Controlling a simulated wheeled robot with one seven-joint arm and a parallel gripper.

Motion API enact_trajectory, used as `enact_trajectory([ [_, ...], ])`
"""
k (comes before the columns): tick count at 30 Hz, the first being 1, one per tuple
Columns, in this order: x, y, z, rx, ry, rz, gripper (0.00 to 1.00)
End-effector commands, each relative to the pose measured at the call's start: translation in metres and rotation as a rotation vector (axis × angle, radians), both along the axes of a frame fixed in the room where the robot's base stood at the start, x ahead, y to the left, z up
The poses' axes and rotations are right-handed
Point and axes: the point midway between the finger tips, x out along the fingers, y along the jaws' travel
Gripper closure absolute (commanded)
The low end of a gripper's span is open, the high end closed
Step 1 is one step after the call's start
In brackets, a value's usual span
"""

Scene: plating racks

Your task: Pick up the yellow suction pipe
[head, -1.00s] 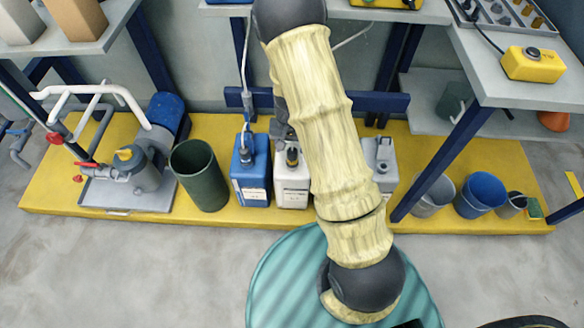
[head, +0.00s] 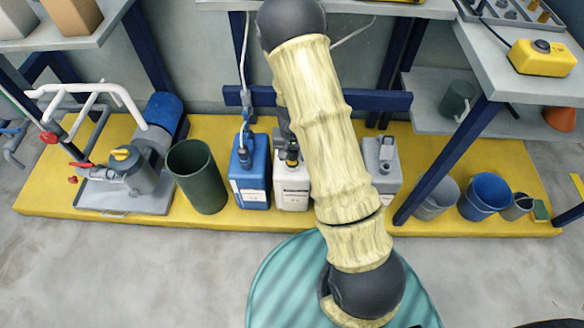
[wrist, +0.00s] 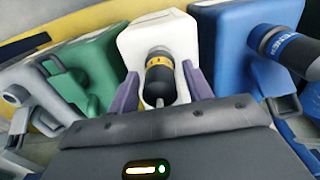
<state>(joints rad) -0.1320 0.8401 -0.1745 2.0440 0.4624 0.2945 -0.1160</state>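The suction pipe is a black fitting with a yellow band (wrist: 160,78), standing on top of a white canister (wrist: 130,40). In the head view the same pipe (head: 292,155) stands upright on the white canister (head: 292,190), partly beside my arm. My gripper (wrist: 159,72) shows in the wrist view with two purple fingers, one on each side of the pipe. The fingers are apart, with visible gaps between them and the pipe. In the head view my gripper is mostly hidden behind my arm.
A blue canister (head: 249,185) with a pipe and hose stands close to the left of the white one. A grey canister (head: 386,178) stands to the right. A green canister (wrist: 85,75) shows in the wrist view. A dark green bin (head: 197,180) stands further left.

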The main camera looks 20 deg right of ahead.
Motion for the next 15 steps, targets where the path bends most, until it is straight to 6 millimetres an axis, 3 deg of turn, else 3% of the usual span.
enact_trajectory([
  [1,0.0,0.0,0.0001,0.0,0.0,0.0,0.61],
  [7,0.0,0.0,0.0001,0.0,0.0,0.0,1.0],
  [15,0.0001,0.0001,0.0009,0.0,0.0,0.0,1.0],
])
